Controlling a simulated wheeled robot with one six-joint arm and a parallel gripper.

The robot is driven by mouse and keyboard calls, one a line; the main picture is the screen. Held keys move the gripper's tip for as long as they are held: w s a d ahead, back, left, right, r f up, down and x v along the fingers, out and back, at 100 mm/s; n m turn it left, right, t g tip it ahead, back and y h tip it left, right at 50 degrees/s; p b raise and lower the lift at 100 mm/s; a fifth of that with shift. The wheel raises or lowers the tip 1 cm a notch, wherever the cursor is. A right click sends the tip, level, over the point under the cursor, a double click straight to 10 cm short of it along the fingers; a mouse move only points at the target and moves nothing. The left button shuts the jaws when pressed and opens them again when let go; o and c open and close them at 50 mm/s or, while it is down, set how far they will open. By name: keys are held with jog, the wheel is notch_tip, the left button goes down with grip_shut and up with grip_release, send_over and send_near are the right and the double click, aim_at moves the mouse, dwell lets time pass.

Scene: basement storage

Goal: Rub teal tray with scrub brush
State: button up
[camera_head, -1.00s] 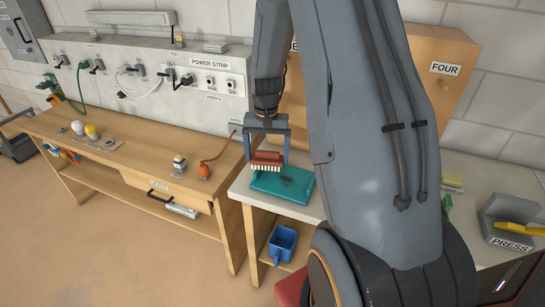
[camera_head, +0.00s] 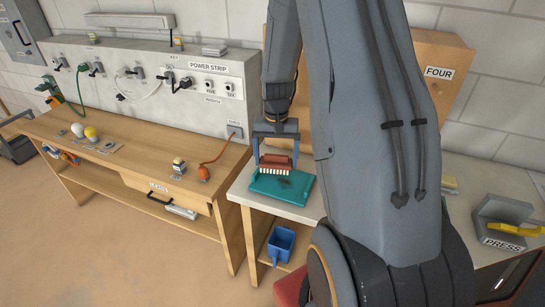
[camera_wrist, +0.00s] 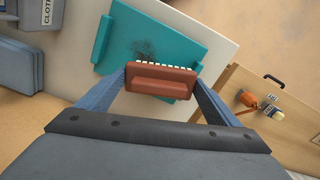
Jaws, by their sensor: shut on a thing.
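My gripper (camera_head: 276,157) is shut on the scrub brush (camera_head: 278,163), which has a red-brown back and pale bristles. In the wrist view the brush (camera_wrist: 160,82) sits crosswise between the two fingers, over the tray's near part. The bristles face the tray. I cannot tell whether they touch it.
A wooden workbench (camera_head: 130,160) with a power strip panel (camera_head: 205,75) stands to the left. A blue container (camera_head: 281,245) sits on the shelf below the counter. A press (camera_head: 503,220) stands at the right. My arm hides the middle of the counter.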

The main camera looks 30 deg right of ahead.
jog(key=shift+s+d+r+p, duration=0.1)
jog(key=shift+s+d+p, duration=0.2)
jog(key=shift+s+d, duration=0.45)
jog(key=shift+s+d+r+p, duration=0.1)
jog(key=shift+s+d+p, duration=0.25)
jog(key=shift+s, duration=0.55)
jog(key=shift+s+d+r+p, duration=0.1)
jog(key=shift+s+d+p, duration=0.1)
jog(key=shift+s+d, duration=0.6)
jog(key=shift+a, duration=0.1)
jog(key=shift+w+a+r+b, duration=0.1)
jog(key=shift+w+a+b, duration=0.05)
jog(key=shift+w+a, duration=1.05)
jog(key=shift+w+a+r+b, duration=0.1)
jog(key=shift+w+a, duration=0.65)
jog(key=shift+w, duration=0.75)
jog(key=shift+w+a+r+b, duration=0.1)
jog(key=shift+w+a+b, duration=0.05)
jog(key=shift+w+a, duration=1.05)
jog(key=shift+w+d, duration=0.15)
jog(key=shift+d, duration=0.05)
jog(key=shift+r, duration=0.1)
jog(key=shift+r+p, duration=0.45)
jog(key=shift+r, duration=2.45)
jog(key=shift+r, duration=0.1)
